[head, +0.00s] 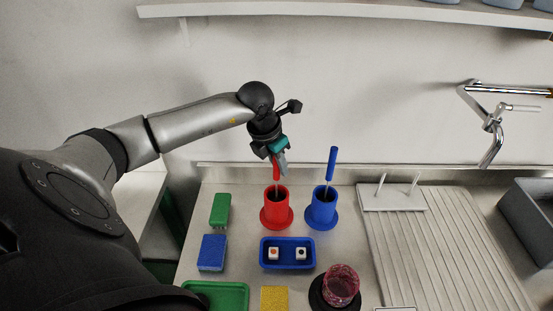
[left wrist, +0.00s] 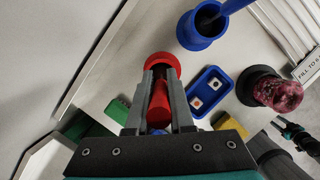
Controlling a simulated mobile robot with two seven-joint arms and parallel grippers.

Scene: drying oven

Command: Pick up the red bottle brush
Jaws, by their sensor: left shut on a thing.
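The red bottle brush (head: 276,170) stands upright, with its lower end in the red holder (head: 276,213). My left gripper (head: 280,160) is above the holder and shut on the brush's red handle. In the left wrist view the handle (left wrist: 159,104) lies between the two grey fingers, with the red holder (left wrist: 165,60) beyond it. The brush's bristles are hidden in the holder. A dark and teal shape at the right edge of the left wrist view looks like my right gripper (left wrist: 292,134); its jaws are too small to read.
A blue brush (head: 331,163) in a blue holder (head: 321,212) stands close on the right. In front are a blue tray (head: 287,263) with two dice, sponges and a dark red cup (head: 341,285). A ribbed drainboard (head: 440,240) lies right; a shelf (head: 340,10) hangs above.

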